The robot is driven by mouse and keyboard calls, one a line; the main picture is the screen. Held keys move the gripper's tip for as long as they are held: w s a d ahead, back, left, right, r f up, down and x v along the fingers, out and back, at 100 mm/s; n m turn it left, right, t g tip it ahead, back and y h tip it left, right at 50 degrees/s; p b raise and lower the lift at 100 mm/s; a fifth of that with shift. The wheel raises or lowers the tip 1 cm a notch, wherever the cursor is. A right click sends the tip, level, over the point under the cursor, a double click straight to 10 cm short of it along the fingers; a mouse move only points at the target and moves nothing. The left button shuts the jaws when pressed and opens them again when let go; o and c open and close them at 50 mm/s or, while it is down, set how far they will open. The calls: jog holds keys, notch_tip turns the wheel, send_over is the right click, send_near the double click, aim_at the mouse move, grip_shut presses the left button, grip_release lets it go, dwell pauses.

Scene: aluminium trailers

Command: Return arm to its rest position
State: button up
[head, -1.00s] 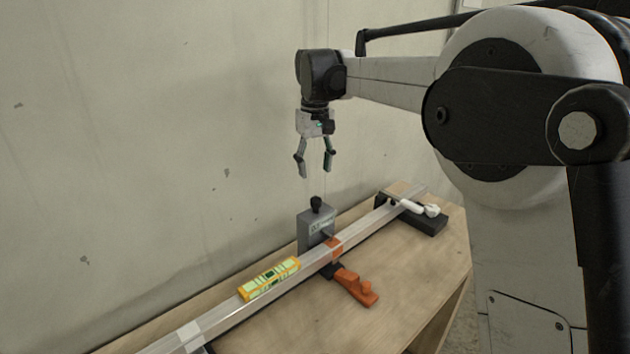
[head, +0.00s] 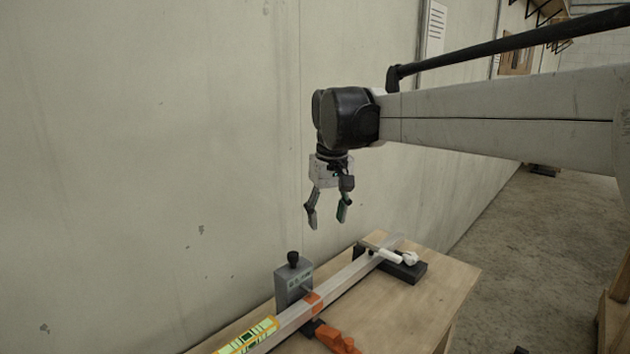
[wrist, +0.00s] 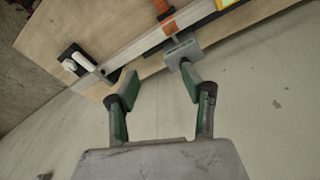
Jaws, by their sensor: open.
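My gripper (head: 327,222) hangs from my arm in the head view, fingers pointing down, in front of the pale wall. It is open and empty, above the workbench and clear of everything on it. In the wrist view my gripper (wrist: 158,82) shows its two green-padded fingers spread apart with nothing between them. Below it, a grey block with a black knob (head: 293,280) stands against an aluminium bar (head: 345,280) on the bench. The same grey block (wrist: 184,52) appears beyond the fingertips in the wrist view.
An orange clamp (head: 335,338) and a yellow level (head: 250,337) are at the bar. A black block (head: 408,271) with a white-handled clamp (head: 393,256) holds the bar's far end. The wooden bench (head: 440,295) ends at the right, with open floor (head: 510,255) beyond. The wall (head: 150,150) is close behind.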

jog(key=s+d+m+t, duration=0.2)
jog(key=s+d+t, duration=0.1)
jog(key=s+d, duration=1)
jog(key=s+d+f+m+t, duration=0.1)
jog(key=s+d+f, duration=0.1)
jog(key=s+f, duration=0.3)
jog(key=s+d+f+m+t, duration=0.1)
jog(key=s+f, duration=0.4)
jog(key=s, duration=0.6)
jog(key=shift+d+f+m, duration=0.25)
jog(key=shift+d+m, duration=0.15)
jog(key=shift+d, duration=0.4)
jog(key=shift+c, duration=0.6)
dwell(1.1)
jog(key=shift+w, duration=0.1)
